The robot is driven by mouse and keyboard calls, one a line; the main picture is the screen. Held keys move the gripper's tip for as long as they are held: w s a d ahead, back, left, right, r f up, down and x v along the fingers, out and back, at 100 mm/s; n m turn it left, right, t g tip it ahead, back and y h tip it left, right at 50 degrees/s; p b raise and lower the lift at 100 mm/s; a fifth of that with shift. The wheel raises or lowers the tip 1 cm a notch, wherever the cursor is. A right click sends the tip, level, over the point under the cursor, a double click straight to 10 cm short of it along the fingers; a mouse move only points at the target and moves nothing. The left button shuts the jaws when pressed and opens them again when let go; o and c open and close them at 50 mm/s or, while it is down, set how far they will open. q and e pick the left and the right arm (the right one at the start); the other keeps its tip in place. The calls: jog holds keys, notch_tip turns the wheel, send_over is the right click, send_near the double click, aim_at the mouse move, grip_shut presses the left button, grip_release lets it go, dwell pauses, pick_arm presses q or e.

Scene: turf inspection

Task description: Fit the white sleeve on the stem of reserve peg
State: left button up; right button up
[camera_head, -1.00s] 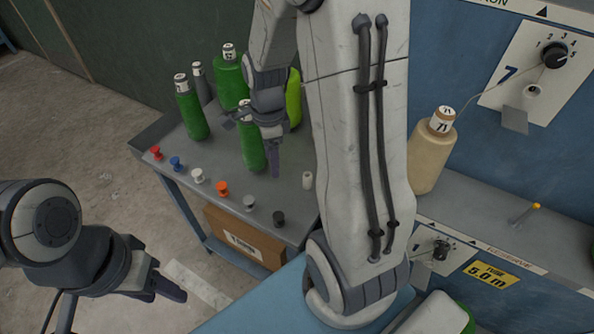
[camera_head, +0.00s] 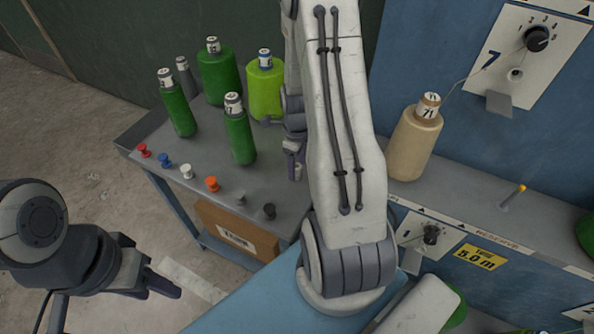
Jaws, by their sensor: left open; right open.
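The white sleeve (camera_head: 187,171), a small flanged spool, stands in a row of coloured ones along the front of the grey side table. The reserve peg (camera_head: 513,197) is a thin, tilted stem with an orange tip on the grey ledge at the right, by the RESERVE label; its stem looks bare. My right gripper (camera_head: 293,168) is over the table's right part, well right of the white sleeve; it is open, partly hidden by my arm. My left gripper (camera_head: 165,284) is open and empty at lower left, over the floor, apart from the table.
Red (camera_head: 143,150), blue (camera_head: 165,160), orange (camera_head: 212,184), grey (camera_head: 239,198) and black (camera_head: 269,210) spools share the row. Green cones (camera_head: 240,138) stand behind. A small pale cylinder (camera_head: 298,172) is partly hidden by my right gripper. A beige cone (camera_head: 412,150) stands on the ledge.

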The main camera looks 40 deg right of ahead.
notch_tip(320, 180, down, 2)
jog(key=shift+f, duration=0.1)
grip_shut()
